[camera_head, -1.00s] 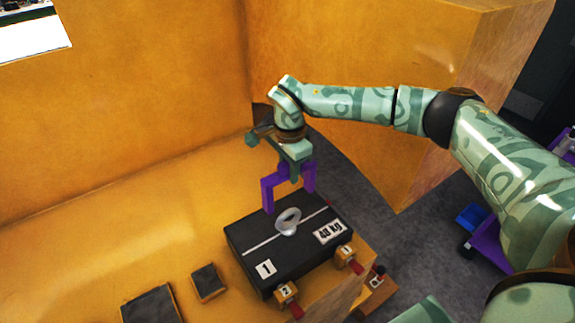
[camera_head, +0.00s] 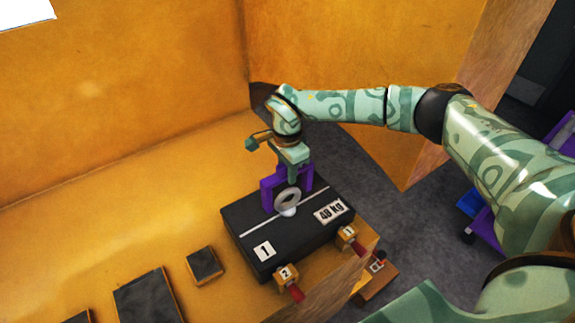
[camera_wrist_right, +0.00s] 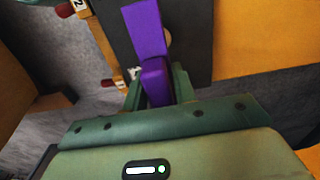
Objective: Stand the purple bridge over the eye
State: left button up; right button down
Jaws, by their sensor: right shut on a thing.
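The purple bridge (camera_head: 267,193) is upright in my right gripper (camera_head: 293,170), which is shut on its top bar. From the head the eye overlaps the bridge's opening; I cannot tell whether the legs touch the casting. In the right wrist view the bridge (camera_wrist_right: 146,35) lies between the gripper's fingers (camera_wrist_right: 158,90), and mostly hides the eye. My left gripper is out of view.
Wooden blocks numbered 2 (camera_head: 286,275) and 1 (camera_head: 347,236), with red ends, sit along the casting's near side. A small dark block (camera_head: 203,264) and a larger dark slab (camera_head: 147,300) lie to the left. An orange wall (camera_head: 120,90) rises behind.

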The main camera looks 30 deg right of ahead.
aim_at(288, 190)
jog(key=shift+f+b, duration=1.45)
jog(key=shift+f, duration=1.2)
jog(key=shift+f, duration=0.25)
jog(key=c, duration=1.1)
grip_release()
jog(key=shift+o, duration=0.2)
notch_tip(288, 190, up, 16)
jog(key=shift+r+b, duration=0.15)
jog(key=shift+b, duration=0.65)
